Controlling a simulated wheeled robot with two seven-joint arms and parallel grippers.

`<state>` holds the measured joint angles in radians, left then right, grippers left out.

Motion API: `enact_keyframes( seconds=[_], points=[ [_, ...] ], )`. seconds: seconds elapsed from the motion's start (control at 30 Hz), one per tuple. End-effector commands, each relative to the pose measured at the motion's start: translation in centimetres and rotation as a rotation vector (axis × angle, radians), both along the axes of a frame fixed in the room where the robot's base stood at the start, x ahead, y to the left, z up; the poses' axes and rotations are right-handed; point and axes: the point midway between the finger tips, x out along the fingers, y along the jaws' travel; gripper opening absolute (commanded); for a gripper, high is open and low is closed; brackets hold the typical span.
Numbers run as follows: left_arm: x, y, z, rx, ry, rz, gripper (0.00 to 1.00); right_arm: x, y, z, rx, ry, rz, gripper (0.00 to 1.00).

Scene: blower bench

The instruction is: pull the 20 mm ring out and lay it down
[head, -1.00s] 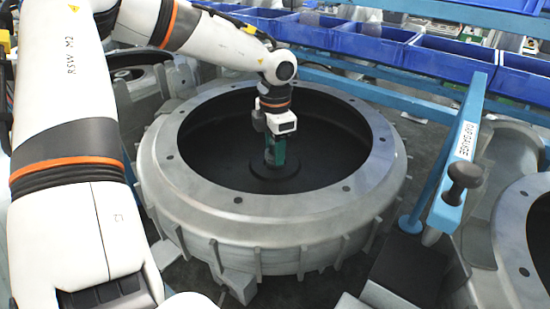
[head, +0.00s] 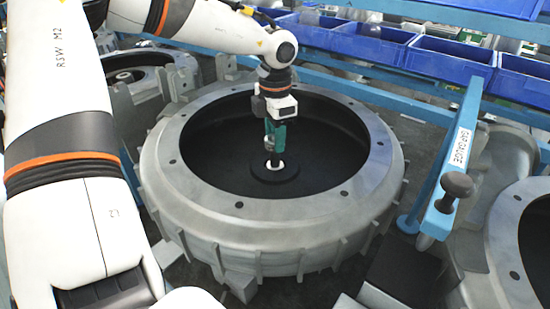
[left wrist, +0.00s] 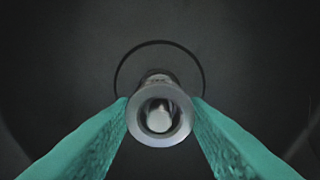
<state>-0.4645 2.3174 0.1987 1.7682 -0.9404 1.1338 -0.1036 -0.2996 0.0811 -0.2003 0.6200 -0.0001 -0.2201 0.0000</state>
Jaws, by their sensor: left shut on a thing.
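In the left wrist view the ring (left wrist: 160,141) is a small grey metal ring held between the green fingers of my left gripper (left wrist: 161,115). A pale rounded end shows through its opening, and a narrow grey cylinder shows just behind it. In the head view my left gripper (head: 275,150) points straight down inside the big round casing (head: 207,223), above its dark floor. A small pale piece (head: 275,163) shows right under the fingertips. I cannot tell how much of it is the ring, or whether the ring is clear of what lies below. My right gripper is not in view.
The casing's wide grey rim surrounds my left gripper. A blue gap gauge stand (head: 453,170) with a black knob is at the right. Blue bins (head: 450,62) line the back. Another grey casing (head: 520,245) stands at the right edge.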

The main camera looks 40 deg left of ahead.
Motion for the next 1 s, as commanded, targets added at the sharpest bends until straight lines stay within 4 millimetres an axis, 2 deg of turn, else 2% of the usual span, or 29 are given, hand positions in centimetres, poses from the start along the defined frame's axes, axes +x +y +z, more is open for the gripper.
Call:
enact_keyframes(
  seconds=[1.0],
  points=[
    [0.0, 0.0, 5.3, 0.001, -0.001, 0.0, 0.1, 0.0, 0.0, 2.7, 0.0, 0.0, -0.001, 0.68]
  ],
)
